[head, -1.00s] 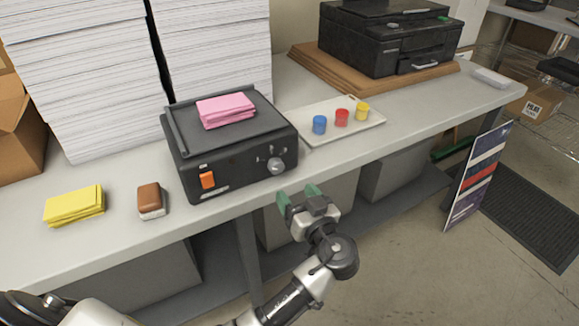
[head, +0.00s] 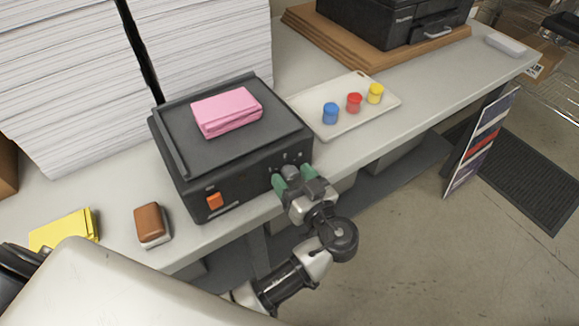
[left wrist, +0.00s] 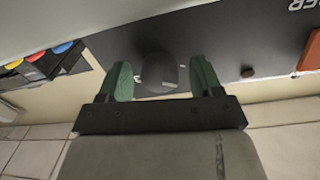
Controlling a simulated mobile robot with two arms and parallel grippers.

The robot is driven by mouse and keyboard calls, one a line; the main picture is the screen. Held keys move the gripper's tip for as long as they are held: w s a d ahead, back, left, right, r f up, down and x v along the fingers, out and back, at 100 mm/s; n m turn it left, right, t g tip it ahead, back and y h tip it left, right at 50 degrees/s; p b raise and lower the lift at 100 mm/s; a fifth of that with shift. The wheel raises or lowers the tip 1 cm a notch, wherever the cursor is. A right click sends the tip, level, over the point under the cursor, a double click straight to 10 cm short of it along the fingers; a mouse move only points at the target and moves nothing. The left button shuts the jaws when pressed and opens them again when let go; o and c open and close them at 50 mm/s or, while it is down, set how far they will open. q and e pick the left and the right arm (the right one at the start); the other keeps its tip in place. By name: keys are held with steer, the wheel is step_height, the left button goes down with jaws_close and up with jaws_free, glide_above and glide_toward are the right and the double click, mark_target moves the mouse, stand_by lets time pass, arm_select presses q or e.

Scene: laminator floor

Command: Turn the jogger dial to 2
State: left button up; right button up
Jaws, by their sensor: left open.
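The jogger (head: 188,130) is a dark box on the bench, with a pink paper stack (head: 227,111) on its top. Its round grey dial (head: 290,172) is on the right of the front face, partly hidden by my gripper in the head view. My left gripper (head: 292,181) is open, its green fingertips at the dial. In the left wrist view, the dial (left wrist: 160,72) lies between the two fingers (left wrist: 160,82), with gaps on both sides. I cannot read the dial's setting. My right gripper is not in view.
An orange switch (head: 214,201) is on the left of the jogger's front. A brown-and-white block (head: 151,225) and yellow pad (head: 64,230) lie left. A white tray (head: 312,98) with blue, red and yellow pots stands right. Tall paper stacks (head: 215,50) stand behind.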

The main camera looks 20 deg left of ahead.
arm_select(q)
steer(key=shift+s+d, duration=0.1)
steer(key=shift+c, duration=0.6)
steer(key=c, duration=0.8)
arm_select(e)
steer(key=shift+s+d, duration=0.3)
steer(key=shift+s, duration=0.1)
